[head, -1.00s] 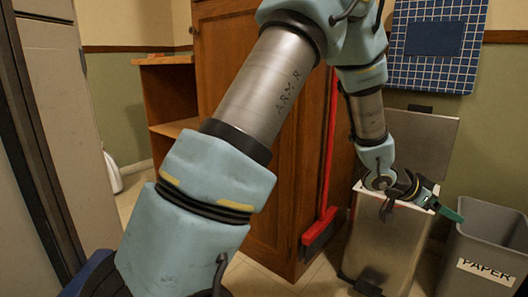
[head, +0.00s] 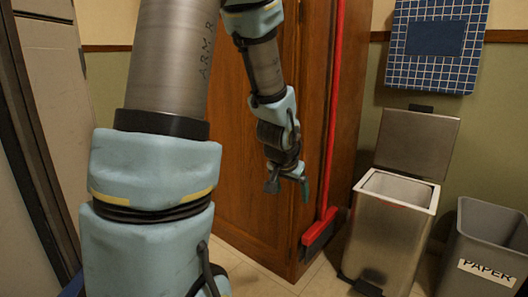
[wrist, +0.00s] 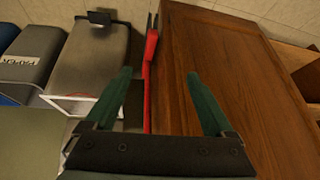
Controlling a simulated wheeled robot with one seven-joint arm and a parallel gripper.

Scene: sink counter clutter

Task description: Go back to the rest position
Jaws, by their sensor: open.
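My gripper (head: 288,186) hangs in front of the wooden cabinet in the head view, fingers pointing down. In the wrist view my gripper (wrist: 158,100) shows two green fingers spread wide apart, with nothing between them. It is open and empty. My arm reaches up and over from the lower left of the head view.
A wooden cabinet (head: 240,150) stands behind my gripper, with a red broom (head: 331,130) against its side. Right of it are a metal bin (head: 385,240) with its lid up and a grey bin (head: 490,225) marked PAPER. Some floor (head: 245,275) is clear in front.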

